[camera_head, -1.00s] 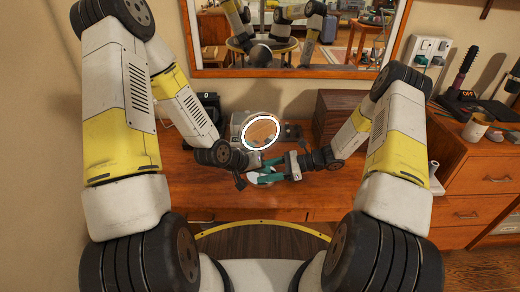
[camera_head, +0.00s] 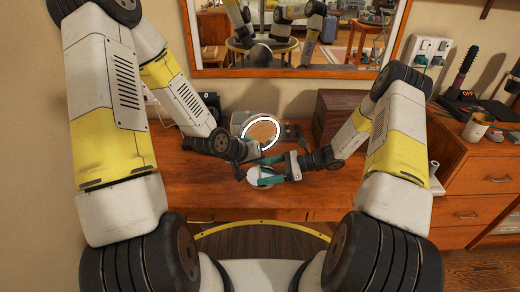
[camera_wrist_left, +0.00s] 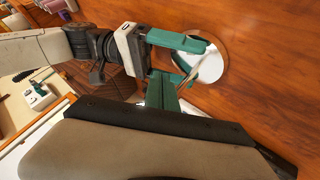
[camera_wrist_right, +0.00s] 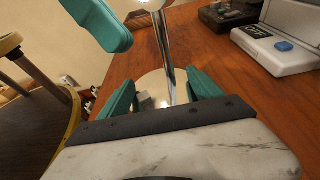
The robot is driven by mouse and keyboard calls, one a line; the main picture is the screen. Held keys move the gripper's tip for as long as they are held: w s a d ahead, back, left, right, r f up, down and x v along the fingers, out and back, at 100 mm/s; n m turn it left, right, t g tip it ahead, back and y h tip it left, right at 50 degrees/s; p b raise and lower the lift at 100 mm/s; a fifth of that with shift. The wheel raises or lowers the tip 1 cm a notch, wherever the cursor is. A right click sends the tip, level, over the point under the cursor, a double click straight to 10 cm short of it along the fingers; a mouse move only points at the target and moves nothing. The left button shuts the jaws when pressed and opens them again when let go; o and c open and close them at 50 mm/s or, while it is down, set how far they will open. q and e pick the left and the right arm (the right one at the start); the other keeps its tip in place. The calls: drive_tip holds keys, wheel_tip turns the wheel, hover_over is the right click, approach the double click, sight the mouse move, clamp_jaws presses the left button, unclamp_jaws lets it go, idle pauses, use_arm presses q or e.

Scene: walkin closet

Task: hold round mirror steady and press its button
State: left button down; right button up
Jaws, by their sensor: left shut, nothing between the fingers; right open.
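The round mirror (camera_head: 261,132), with a lit white ring, stands on the wooden dresser. Its metal stem (camera_wrist_right: 166,60) and round base (camera_wrist_right: 152,83) show in the right wrist view, with a small grey button (camera_wrist_right: 145,101) on the base. My right gripper (camera_head: 255,178) is open low at the mirror; its fingers (camera_wrist_right: 163,88) lie on either side of the stem, contact unclear. My left gripper (camera_head: 280,158) is shut and empty, just behind the right one; its fingertip (camera_wrist_right: 103,22) shows left of the stem. The base (camera_wrist_left: 208,66) also shows in the left wrist view.
A grey device with a blue button (camera_wrist_right: 284,45) sits behind the mirror, beside a dark box (camera_wrist_right: 228,14). A wooden box (camera_head: 335,112) stands at the back right. A large wall mirror (camera_head: 290,72) hangs behind. The dresser top (camera_head: 195,185) is clear at left.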

drive_tip(key=shift+s+d+f, duration=0.15)
drive_tip(key=shift+s+f, duration=0.05)
drive_tip(key=shift+f, duration=0.1)
